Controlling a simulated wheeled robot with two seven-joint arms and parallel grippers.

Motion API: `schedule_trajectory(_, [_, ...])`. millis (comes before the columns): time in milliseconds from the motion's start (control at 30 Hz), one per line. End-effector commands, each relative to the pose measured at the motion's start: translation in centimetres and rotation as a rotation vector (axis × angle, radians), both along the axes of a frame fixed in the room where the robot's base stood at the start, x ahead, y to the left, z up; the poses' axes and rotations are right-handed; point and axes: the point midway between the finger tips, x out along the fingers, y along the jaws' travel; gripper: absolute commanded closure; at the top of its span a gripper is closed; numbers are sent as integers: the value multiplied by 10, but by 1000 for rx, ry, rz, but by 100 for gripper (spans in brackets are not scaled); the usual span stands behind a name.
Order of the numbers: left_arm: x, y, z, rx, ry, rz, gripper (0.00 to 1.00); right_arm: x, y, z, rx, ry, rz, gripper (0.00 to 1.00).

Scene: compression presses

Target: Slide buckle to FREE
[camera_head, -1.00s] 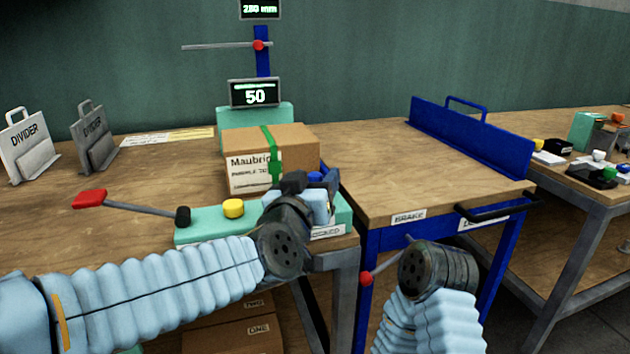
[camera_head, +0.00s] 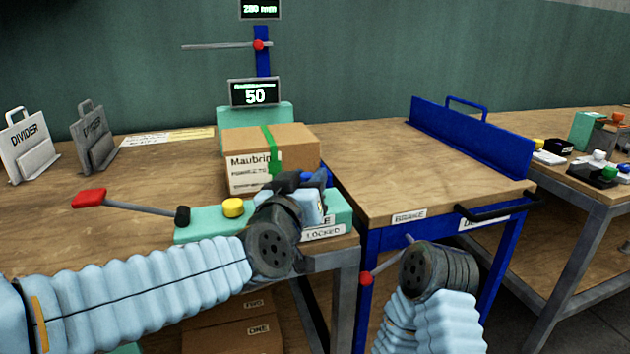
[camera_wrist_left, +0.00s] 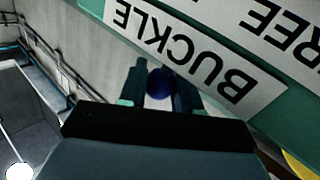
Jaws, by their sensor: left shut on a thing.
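My left gripper (camera_head: 300,180) reaches over the front of the green press base (camera_head: 208,228). It is shut on the blue buckle knob (camera_wrist_left: 159,83), which shows between the two fingers in the left wrist view. In that view a BUCKLE label (camera_wrist_left: 190,50) and a FREE label (camera_wrist_left: 280,30) lie on the green base beside the fingers. In the head view a LOCKED label (camera_head: 323,232) shows on the base's front, right of my left wrist. The gripper largely hides the knob and its slot there. My right wrist (camera_head: 438,270) is at lower right, its fingers hidden.
A strapped carton (camera_head: 285,145) stands just behind the gripper. A red-ended lever (camera_head: 130,207) and yellow button (camera_head: 233,208) are to the left. A blue-framed cart (camera_head: 430,170) adjoins at right, with a red-knobbed lever (camera_head: 366,279) near my right wrist.

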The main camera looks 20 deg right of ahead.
Motion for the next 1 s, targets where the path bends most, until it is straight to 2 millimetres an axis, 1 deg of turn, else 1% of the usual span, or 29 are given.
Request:
schedule_trajectory(33, [0, 12, -2, -3, 1, 3, 100, 0, -1, -5, -1, 0, -1, 57])
schedule_trajectory(100, [0, 25, -2, -3, 1, 4, 100, 1, -2, -7, -3, -1, -3, 57])
schedule_trajectory(200, [-1, 37, -1, -2, 0, 3, 100, 1, -3, -9, -4, -2, -5, 57])
schedule_trajectory(300, [-1, 41, 0, -1, 0, 2, 100, 1, -3, -9, -4, -2, -5, 57])
schedule_trajectory(533, [-1, 42, -1, 0, 1, 4, 100, 1, -3, -8, -4, -2, -5, 57])
schedule_trajectory(567, [-1, 42, -1, 0, 1, 4, 63, 1, -3, -8, -4, -2, -5, 57])
schedule_trajectory(600, [-1, 42, -1, 0, 1, 4, 57, 1, -3, -8, -4, -2, -5, 57])
schedule_trajectory(700, [-1, 42, -1, 0, 0, 3, 43, 1, -3, -8, -4, -2, -5, 57])
schedule_trajectory(1000, [-3, 42, 0, 0, 0, 1, 43, 1, -3, -8, -4, -2, -5, 57])
